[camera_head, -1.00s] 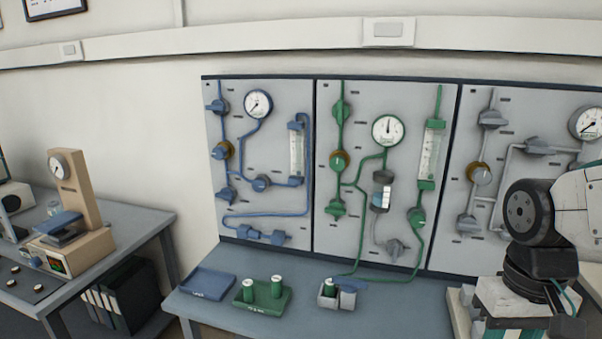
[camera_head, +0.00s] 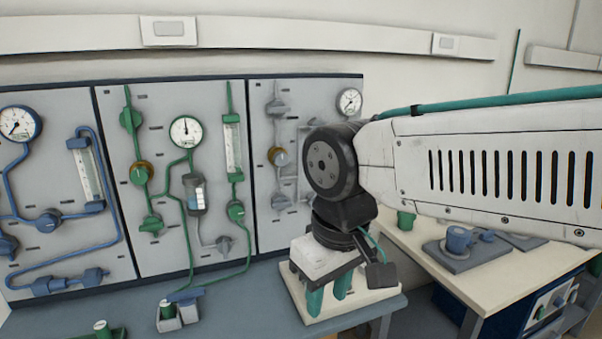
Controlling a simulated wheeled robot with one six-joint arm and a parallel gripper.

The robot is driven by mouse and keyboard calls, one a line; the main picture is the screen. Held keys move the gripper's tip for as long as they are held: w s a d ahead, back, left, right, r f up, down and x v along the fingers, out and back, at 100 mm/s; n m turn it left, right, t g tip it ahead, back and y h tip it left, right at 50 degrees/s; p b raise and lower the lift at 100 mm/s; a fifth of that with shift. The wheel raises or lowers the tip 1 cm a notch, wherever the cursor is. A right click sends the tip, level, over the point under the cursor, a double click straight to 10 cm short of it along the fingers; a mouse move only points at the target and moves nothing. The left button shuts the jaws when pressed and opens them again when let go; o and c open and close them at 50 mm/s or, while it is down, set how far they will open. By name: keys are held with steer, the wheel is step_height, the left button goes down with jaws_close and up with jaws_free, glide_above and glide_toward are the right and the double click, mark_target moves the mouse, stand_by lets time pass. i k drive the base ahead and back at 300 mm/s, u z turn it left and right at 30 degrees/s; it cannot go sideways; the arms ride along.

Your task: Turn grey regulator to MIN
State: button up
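The grey regulator (camera_head: 278,156) is a grey knob with a brass ring, on the grey-piped right panel (camera_head: 262,95) of the wall board. Its pointer setting and any MIN mark are too small to read. My gripper (camera_head: 329,292) hangs downward, right of and below the regulator and apart from it. Its two teal fingers look spread, with nothing seen between them. My arm hides part of the right panel's piping.
A grey valve (camera_head: 277,108) sits above the regulator and another (camera_head: 281,201) below it. A gauge (camera_head: 349,102) is at the panel's upper right. Green-piped and blue-piped panels lie left. A bench (camera_head: 240,300) runs below; a pale table (camera_head: 450,262) stands right.

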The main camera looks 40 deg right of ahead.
mark_target(280, 159)
steer(key=z, duration=0.55)
steer(key=k, duration=1.3)
steer(key=u, duration=0.2)
steer(key=i, duration=1.2)
steer(key=z, duration=0.65)
steer(key=i, duration=0.5)
steer(key=z, duration=0.55)
